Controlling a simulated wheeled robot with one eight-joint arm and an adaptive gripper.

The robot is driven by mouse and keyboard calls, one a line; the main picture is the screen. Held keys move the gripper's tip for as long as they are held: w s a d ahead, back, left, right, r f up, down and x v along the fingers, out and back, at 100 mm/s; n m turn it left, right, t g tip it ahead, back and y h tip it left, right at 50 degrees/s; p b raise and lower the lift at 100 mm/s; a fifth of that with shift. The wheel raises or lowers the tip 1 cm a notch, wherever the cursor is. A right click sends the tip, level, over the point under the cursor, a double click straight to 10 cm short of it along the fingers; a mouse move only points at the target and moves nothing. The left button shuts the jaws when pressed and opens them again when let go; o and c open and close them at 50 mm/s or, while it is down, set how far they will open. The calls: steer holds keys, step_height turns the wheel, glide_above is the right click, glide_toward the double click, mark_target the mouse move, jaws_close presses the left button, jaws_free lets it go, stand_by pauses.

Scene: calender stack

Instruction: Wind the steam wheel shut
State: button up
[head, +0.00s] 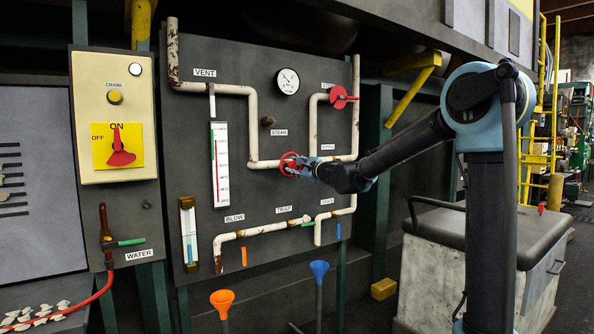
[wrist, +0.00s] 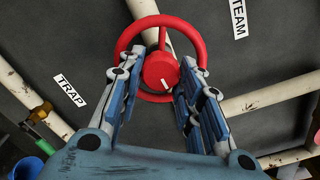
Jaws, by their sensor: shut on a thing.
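The red steam wheel (head: 289,163) is mounted on white pipework, below and slightly right of the STEAM label (head: 279,133). In the wrist view the wheel (wrist: 125,40) is a round red rim with a thick red hub (wrist: 160,72) bearing a short white mark. My gripper (head: 300,166) reaches in from the right at the wheel. In the wrist view its blue-grey fingers (wrist: 160,62) lie on either side of the hub, shut on the wheel. The fingers cover parts of the rim, and the exact contact points are hard to see.
A second red wheel (head: 342,97) sits higher right on the pipes. A pressure gauge (head: 288,81) and a thermometer strip (head: 220,165) are on the dark panel. Orange (head: 222,298) and blue (head: 319,268) funnels stand below. A lidded bin (head: 450,265) stands at right.

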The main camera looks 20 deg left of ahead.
steer(key=shift+m, duration=0.9)
steer(key=o, duration=1.1)
steer(key=shift+c, duration=0.2)
steer(key=v, duration=1.2)
steer(key=shift+w, duration=0.15)
